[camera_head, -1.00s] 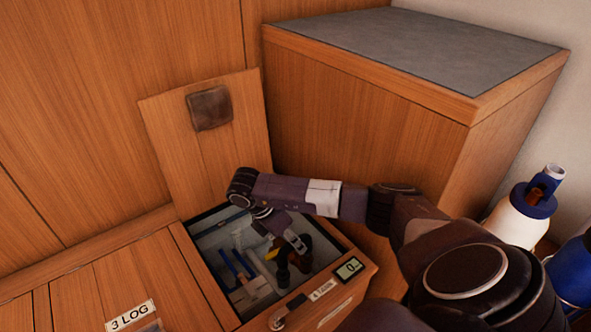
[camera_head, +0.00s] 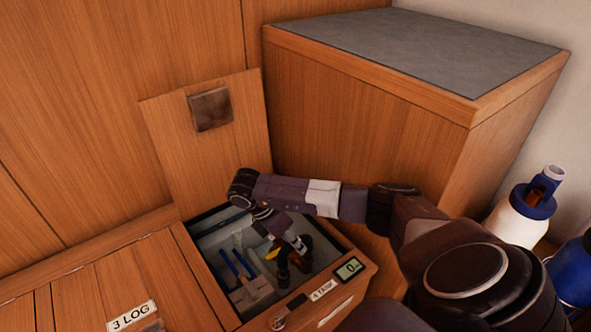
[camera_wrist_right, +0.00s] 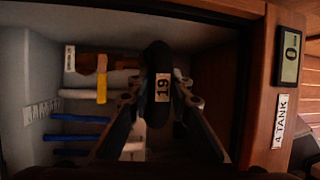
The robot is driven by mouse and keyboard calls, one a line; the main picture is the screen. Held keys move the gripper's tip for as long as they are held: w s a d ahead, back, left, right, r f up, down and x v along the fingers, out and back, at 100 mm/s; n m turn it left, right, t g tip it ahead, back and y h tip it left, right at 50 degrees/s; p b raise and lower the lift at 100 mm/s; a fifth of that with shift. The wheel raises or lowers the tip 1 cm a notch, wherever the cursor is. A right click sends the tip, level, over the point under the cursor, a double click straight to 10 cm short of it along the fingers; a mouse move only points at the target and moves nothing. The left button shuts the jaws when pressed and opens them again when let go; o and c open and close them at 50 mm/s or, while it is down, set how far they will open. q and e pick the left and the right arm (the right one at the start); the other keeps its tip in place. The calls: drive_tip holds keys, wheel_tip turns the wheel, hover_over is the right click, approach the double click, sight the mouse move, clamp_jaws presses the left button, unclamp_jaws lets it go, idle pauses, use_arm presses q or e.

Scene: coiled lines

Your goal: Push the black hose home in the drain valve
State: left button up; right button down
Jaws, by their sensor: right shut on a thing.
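My right gripper (camera_head: 299,246) reaches down into the open "4 TANK" compartment. In the right wrist view its fingers (camera_wrist_right: 160,100) are shut on the black hose (camera_wrist_right: 155,58), which bends over between them and carries a white "19" tag. In the head view the black hose (camera_head: 283,273) shows dark below the fingers. A brownish fitting with a yellow lever (camera_wrist_right: 101,88), seemingly the drain valve, is on the compartment's left side, apart from the fingers. The hose's end is hidden, so I cannot tell how it sits in the valve. My left gripper is not in view.
Blue lines (camera_wrist_right: 80,138) and a white pipe (camera_wrist_right: 84,94) run along the compartment wall. Its raised lid (camera_head: 235,150) leans behind. A small display (camera_head: 349,269) is on the front rim. A tall wooden cabinet (camera_head: 360,110) stands close behind my arm.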

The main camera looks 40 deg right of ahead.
drive_tip(key=shift+f+b, duration=0.8)
drive_tip(key=shift+f, duration=0.6)
drive_tip(key=shift+f+b, duration=0.3)
drive_tip(key=shift+f, duration=0.25)
drive_tip(key=c, duration=1.7)
unclamp_jaws()
drive_tip(key=shift+o, duration=0.4)
drive_tip(key=o, duration=0.3)
